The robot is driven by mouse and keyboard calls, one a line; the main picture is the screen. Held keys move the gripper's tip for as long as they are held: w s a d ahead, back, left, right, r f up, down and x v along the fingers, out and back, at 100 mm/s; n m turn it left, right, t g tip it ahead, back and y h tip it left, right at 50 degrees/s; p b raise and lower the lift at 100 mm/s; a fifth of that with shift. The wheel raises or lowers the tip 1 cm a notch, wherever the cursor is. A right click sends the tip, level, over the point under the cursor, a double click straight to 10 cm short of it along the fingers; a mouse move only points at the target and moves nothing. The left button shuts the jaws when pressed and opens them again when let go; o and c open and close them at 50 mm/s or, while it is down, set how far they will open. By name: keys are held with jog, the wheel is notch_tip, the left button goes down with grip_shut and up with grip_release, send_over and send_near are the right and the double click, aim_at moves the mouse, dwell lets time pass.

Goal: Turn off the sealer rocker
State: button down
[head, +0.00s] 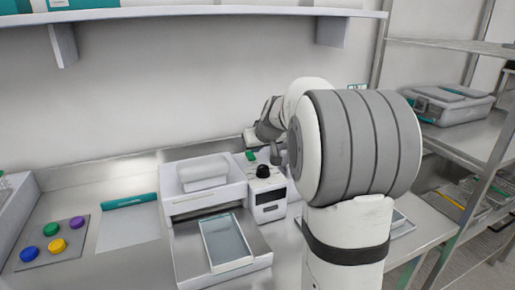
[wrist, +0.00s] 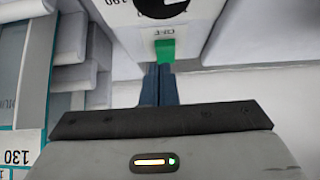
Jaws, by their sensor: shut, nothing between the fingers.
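The sealer (head: 206,192) stands on the bench in the head view, with a white control box (head: 268,202) on its right side. The box top carries a black knob (head: 263,171) and a small green rocker (head: 250,155). In the wrist view the green rocker (wrist: 165,50) is just ahead of my fingertips, below the black knob (wrist: 162,4). A small upside-down label sits by it. My gripper (wrist: 158,68) is shut and empty, its fingertips at the rocker's near edge; I cannot tell whether they touch. In the head view my arm partly hides my gripper.
A blue-grey pouch (head: 226,243) lies on the sealer's front tray. Coloured round buttons on a panel (head: 40,268) and a teal-edged sheet (head: 130,227) are at left. A shelf (head: 200,13) hangs above. A metal rack with a grey case (head: 450,104) stands at right.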

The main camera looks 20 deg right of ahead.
jog(key=r+p, duration=0.1)
jog(key=r, duration=0.2)
jog(key=shift+s+r+p, duration=0.2)
jog(key=shift+r+p, duration=0.1)
jog(key=shift+p, duration=0.05)
jog(key=s+r+b, duration=0.1)
jog(key=s+r, duration=0.4)
jog(key=s, duration=0.3)
jog(key=shift+s+r, duration=0.3)
jog(key=s+a+f+g+p, duration=0.1)
jog(key=s+a+f, duration=0.3)
jog(key=s, duration=0.4)
jog(key=s+a+f+g+p, duration=0.1)
jog(key=s+a+f+g, duration=0.2)
jog(key=s+a+f, duration=0.2)
jog(key=s+a+f+g, duration=0.1)
jog(key=s+a+f, duration=0.3)
jog(key=s, duration=0.7)
jog(key=shift+s+a+f+g+p, duration=0.3)
jog(key=shift+s+f+g+p, duration=0.1)
jog(key=shift+f, duration=0.15)
